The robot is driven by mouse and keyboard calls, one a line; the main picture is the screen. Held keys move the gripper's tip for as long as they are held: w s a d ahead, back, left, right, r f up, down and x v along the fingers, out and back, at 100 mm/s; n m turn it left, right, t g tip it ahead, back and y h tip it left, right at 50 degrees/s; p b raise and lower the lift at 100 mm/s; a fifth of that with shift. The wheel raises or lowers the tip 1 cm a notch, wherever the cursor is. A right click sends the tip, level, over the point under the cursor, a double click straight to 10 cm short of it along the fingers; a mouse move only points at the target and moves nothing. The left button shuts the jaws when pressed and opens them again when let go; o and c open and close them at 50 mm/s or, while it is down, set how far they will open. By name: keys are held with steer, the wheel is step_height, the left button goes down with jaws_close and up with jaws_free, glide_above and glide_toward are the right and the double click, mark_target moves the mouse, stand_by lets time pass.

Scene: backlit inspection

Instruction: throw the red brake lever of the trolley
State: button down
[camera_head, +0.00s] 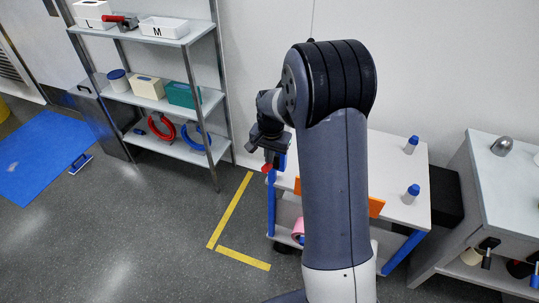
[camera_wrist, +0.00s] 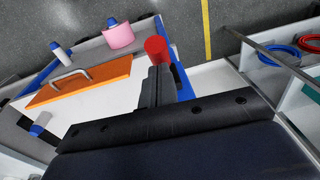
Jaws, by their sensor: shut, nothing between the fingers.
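The trolley (camera_head: 393,172) has a white top and blue corner posts; my arm hides much of it in the head view. Its red brake lever (camera_head: 267,168) shows as a small red end at the trolley's left side. In the wrist view the red lever end (camera_wrist: 156,47) is a rounded cylinder just beyond my fingertips. My gripper (camera_head: 268,152) is shut and empty, right at the lever. The wrist view shows its dark fingers (camera_wrist: 158,76) together, overlapping the lever's near edge. I cannot tell whether they touch it. The lever's lower part is hidden.
An orange panel with a handle (camera_wrist: 80,82) and a pink roll (camera_wrist: 118,36) are on the trolley. A shelf rack (camera_head: 216,95) stands behind at left. A workbench (camera_head: 490,200) is close on the right. Yellow floor tape (camera_head: 230,210) marks clear floor at left.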

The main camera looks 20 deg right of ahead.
mark_target(267, 167)
steer(key=shift+s+a+f+t+h+b, duration=0.2)
steer(key=shift+s+f+t+h+b, duration=0.15)
steer(key=shift+b, duration=0.85)
steer(key=f+t+b, duration=0.1)
steer(key=b, duration=0.2)
steer(key=s+a+f+t+h+b, duration=0.1)
steer(key=b, duration=0.2)
steer(key=shift+s+b, duration=0.1)
steer(key=shift+b, duration=0.3)
step_height(267, 167, down, 6)
steer(key=s+a+t+h+b, duration=0.1)
steer(key=s+t+h+b, duration=0.1)
steer(key=b, duration=2.3)
steer(key=t+h, duration=0.1)
steer(key=t, duration=0.1)
steer(key=shift+a+t+h, duration=0.15)
steer(key=shift+t+h, duration=0.2)
steer(key=shift+f+b, duration=0.35)
steer(key=shift+b, duration=0.4)
steer(key=shift+r, duration=0.1)
